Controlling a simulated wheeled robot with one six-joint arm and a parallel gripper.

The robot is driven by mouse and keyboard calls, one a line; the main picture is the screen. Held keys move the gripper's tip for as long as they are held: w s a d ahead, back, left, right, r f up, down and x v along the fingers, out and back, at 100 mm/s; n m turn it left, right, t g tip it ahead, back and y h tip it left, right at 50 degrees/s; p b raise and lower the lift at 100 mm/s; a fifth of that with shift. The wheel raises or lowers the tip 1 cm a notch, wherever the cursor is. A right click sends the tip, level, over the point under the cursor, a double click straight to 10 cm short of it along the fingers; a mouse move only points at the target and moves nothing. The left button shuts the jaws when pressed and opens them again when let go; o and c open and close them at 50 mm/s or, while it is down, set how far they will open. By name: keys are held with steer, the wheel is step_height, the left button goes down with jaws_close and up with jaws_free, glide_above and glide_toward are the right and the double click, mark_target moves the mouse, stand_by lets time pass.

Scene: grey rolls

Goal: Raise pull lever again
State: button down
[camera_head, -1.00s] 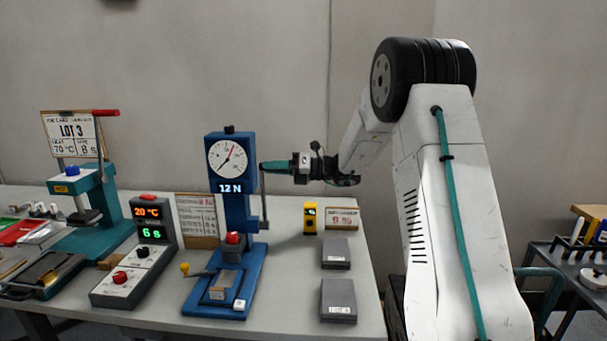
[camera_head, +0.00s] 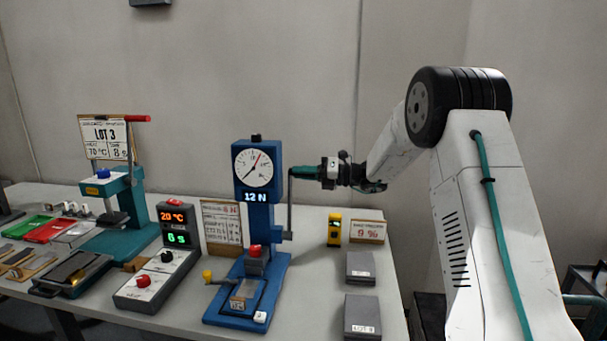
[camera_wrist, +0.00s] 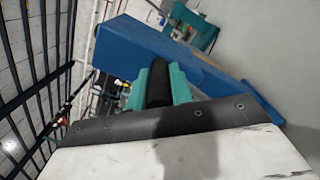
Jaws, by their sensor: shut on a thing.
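The blue force tester (camera_head: 262,215) stands on the table with a round dial and a display reading 12 N. Its pull lever (camera_head: 290,208) is a grey crank on the right side, with the arm upright and its top end at dial height. My gripper (camera_head: 298,172) is at that top end, reaching in from the right. In the wrist view its teal fingers (camera_wrist: 158,88) are shut on the lever's black grip (camera_wrist: 157,80), one finger on each side. The blue tester housing (camera_wrist: 150,45) lies just beyond. The fingers partly hide the grip.
A control box (camera_head: 160,270) shows 20 °C and 6 s. A teal press (camera_head: 120,195) with a red-tipped lever stands at left. A yellow meter (camera_head: 334,230), a 9 % card (camera_head: 367,232) and grey blocks (camera_head: 360,268) sit right of the tester.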

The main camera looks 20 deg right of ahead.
steer(key=c, duration=1.3)
jaws_free()
steer(key=shift+w+d+f, duration=0.1)
steer(key=shift+d, duration=0.1)
steer(key=shift+o, duration=0.2)
steer(key=shift+a, duration=0.1)
steer(key=v, duration=0.7)
steer(key=shift+s+d, duration=0.2)
steer(key=shift+d, duration=0.15)
